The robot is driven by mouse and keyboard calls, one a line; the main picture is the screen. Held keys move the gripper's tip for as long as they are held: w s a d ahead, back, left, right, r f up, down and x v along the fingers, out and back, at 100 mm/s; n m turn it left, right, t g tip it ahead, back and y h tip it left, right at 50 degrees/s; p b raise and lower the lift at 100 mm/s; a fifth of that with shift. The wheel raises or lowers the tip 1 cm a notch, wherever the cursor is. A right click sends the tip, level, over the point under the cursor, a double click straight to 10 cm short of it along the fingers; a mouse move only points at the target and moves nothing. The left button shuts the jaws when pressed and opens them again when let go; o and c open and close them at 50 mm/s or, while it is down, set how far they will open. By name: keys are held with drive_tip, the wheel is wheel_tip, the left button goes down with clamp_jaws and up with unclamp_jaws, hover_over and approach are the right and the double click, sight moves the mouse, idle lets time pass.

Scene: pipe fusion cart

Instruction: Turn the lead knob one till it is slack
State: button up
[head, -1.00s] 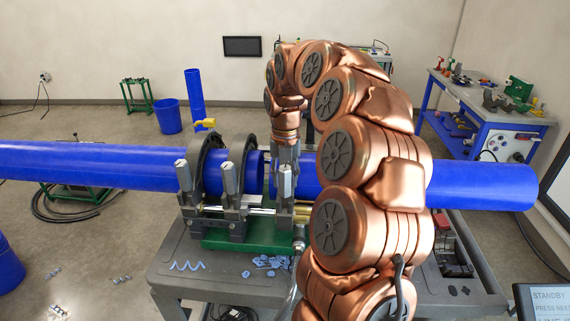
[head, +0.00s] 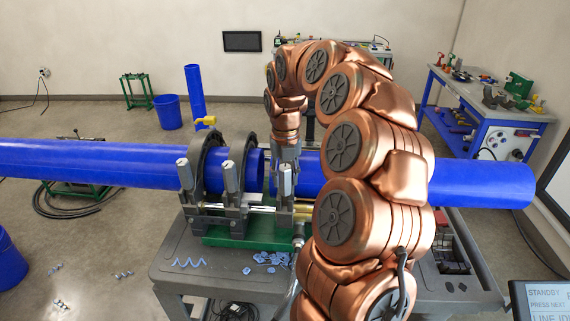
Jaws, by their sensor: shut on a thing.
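My gripper (head: 287,152) points down at the gap between the two blue pipes, at the right-hand clamp of the green-based fusion machine. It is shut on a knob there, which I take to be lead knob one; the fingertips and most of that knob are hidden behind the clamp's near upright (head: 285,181). Two more grey uprights (head: 185,174) (head: 231,178) stand on the dark clamp rings to the left. I cannot tell how tight the held knob is.
The left blue pipe (head: 90,163) and right blue pipe (head: 480,186) lie along the machine. Blue shavings (head: 266,259) lie on the grey cart (head: 215,272). My copper arm covers the cart's right middle. A blue workbench (head: 440,95) stands at the back right.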

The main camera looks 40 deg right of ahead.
drive_tip(key=shift+r, duration=0.1)
drive_tip(key=shift+n, duration=0.5)
drive_tip(key=shift+w, duration=0.15)
drive_tip(key=shift+n, duration=0.4)
drive_tip(key=shift+r+n, duration=0.3)
drive_tip(key=shift+o, duration=0.2)
drive_tip(key=shift+f, duration=0.35)
